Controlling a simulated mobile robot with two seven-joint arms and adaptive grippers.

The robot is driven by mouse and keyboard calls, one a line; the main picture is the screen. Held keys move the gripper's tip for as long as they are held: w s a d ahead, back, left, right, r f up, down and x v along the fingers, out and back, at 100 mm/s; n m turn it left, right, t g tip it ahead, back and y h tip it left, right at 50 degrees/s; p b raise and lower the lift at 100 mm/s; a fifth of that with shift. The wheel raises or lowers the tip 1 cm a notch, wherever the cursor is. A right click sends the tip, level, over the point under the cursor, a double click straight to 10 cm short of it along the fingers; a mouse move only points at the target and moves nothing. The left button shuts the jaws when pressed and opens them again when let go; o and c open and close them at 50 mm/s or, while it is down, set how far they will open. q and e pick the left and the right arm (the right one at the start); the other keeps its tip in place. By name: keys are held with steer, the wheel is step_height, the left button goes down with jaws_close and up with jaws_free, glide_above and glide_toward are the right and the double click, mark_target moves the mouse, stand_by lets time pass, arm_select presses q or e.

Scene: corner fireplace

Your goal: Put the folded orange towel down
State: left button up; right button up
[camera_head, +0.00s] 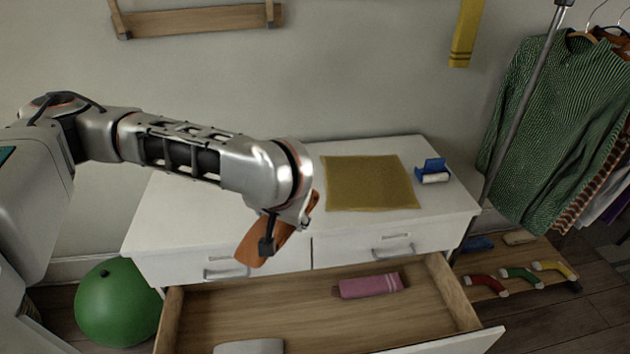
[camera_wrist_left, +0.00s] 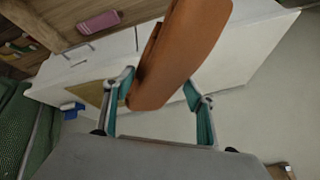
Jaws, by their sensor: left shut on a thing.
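The folded orange towel (camera_head: 262,243) hangs tilted from my left gripper (camera_head: 285,225), in front of the front edge of the white dresser (camera_head: 220,220). In the left wrist view the towel (camera_wrist_left: 178,55) sits between the two fingers of the left gripper (camera_wrist_left: 160,95), which is shut on it. Part of the towel is hidden behind the gripper in the head view. A flat mustard cloth (camera_head: 370,183) lies on the dresser top, right of the gripper. My right gripper is in neither view.
Below the gripper, a drawer (camera_head: 270,310) stands open with a pink folded cloth (camera_head: 370,285) inside. A blue object (camera_head: 432,171) sits at the dresser's right end. A green ball (camera_head: 118,303) lies at left; hanging clothes (camera_head: 550,125) are at right. The dresser top's left part looks clear.

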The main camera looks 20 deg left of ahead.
arm_select(q)
steer(key=w+a+m+h, duration=0.1)
steer(key=w+a+m, duration=0.1)
steer(key=w+a, duration=0.55)
steer(key=w+a+r+m+h, duration=0.1)
steer(key=w+a, duration=0.3)
steer(key=a, duration=0.8)
steer(key=w+a+r+m, duration=0.2)
steer(key=w+a, duration=0.1)
steer(key=a, duration=1)
steer(key=shift+w+t+h, duration=0.3)
steer(key=shift+w+h, duration=0.05)
steer(key=shift+h, duration=0.05)
step_height(320, 180, down, 20)
steer(key=shift+f, duration=0.1)
steer(key=o, duration=1.5)
steer(key=shift+o, duration=0.2)
steer(key=v, duration=1.2)
